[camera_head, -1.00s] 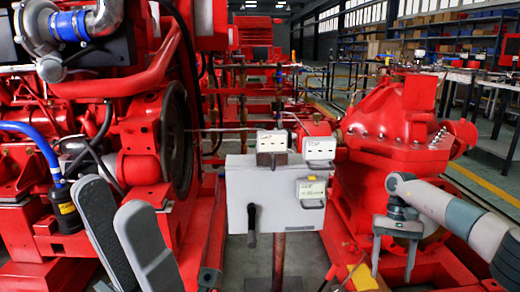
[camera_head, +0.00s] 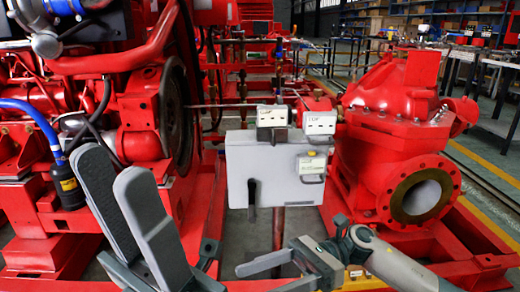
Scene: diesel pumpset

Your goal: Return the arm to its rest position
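My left gripper (camera_head: 108,162) points upward at the lower left, in front of the red engine. Its two grey fingers stand apart at the tips and hold nothing that I can see. My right arm (camera_head: 390,262) comes in from the lower right. Its gripper (camera_head: 258,277) lies low at the bottom centre, below the grey control box, with the fingers pointing left. These fingers are apart and empty. The lower finger is partly cut off by the picture edge.
The red engine (camera_head: 60,110) fills the left. The grey control box (camera_head: 275,175) stands on a post in the middle, with white-faced units on it. The red pump (camera_head: 395,130) with its open round flange (camera_head: 422,197) is at right. Yellow-lined floor lies beyond.

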